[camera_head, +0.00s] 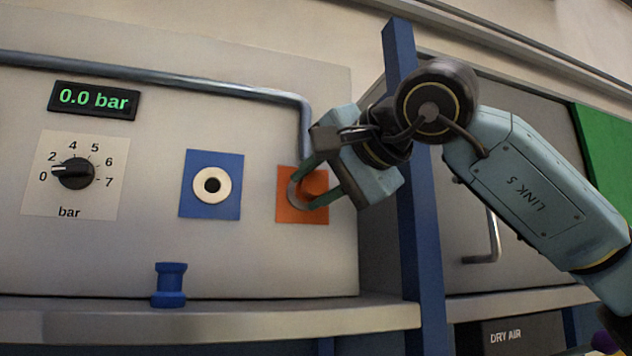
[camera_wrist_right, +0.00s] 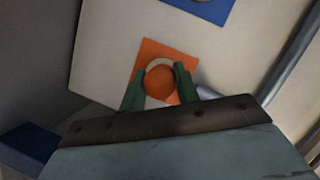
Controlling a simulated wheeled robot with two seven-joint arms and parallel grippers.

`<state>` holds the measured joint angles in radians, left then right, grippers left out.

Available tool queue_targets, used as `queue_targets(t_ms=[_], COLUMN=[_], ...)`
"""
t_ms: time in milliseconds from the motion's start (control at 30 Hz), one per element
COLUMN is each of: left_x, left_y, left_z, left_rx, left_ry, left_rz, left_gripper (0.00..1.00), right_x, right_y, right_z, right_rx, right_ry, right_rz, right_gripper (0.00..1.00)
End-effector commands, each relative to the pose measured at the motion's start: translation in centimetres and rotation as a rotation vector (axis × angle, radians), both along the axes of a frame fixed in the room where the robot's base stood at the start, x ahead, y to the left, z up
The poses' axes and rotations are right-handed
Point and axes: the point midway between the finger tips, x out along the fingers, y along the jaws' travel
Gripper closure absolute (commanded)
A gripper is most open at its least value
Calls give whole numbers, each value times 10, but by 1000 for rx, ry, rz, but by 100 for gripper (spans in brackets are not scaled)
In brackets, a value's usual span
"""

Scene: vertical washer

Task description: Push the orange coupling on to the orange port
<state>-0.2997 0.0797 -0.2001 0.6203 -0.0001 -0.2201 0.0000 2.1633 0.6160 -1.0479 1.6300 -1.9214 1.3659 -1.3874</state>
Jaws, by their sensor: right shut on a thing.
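The orange port is an orange square plate (camera_head: 287,210) with a pale ring, on the grey panel at the right in the head view. It also shows in the right wrist view (camera_wrist_right: 150,52). My right gripper (camera_head: 316,186) is at the port with green fingers shut on the orange coupling (camera_head: 314,184). The round orange coupling shows between the fingers in the right wrist view (camera_wrist_right: 160,84), in front of the ring. The fingers hide part of it. I cannot tell whether coupling and ring touch. My left gripper is not in view.
A blue port plate (camera_head: 212,206) with a white ring is left of the orange one. A blue coupling (camera_head: 169,285) stands on the ledge (camera_head: 230,322). A pressure knob (camera_head: 73,172) points near 0, below a display (camera_head: 94,100) reading 0.0 bar. A blue post (camera_head: 417,240) stands right.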

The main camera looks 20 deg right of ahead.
Motion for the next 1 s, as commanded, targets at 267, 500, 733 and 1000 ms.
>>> queue_targets(t_ms=[267, 500, 733, 1000], left_x=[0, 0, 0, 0], left_y=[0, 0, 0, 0], left_z=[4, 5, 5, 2], left_rx=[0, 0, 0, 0], left_ry=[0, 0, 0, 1], left_rz=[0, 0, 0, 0], left_gripper=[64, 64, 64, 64], right_x=[6, 9, 9, 4], right_y=[1, 1, 1, -2], right_z=[0, 0, 0, 1], right_rx=[0, -1, 0, 0], right_ry=[1, -1, -1, -1], right_rz=[1, 1, 1, 0], right_gripper=[89, 61, 43, 43])
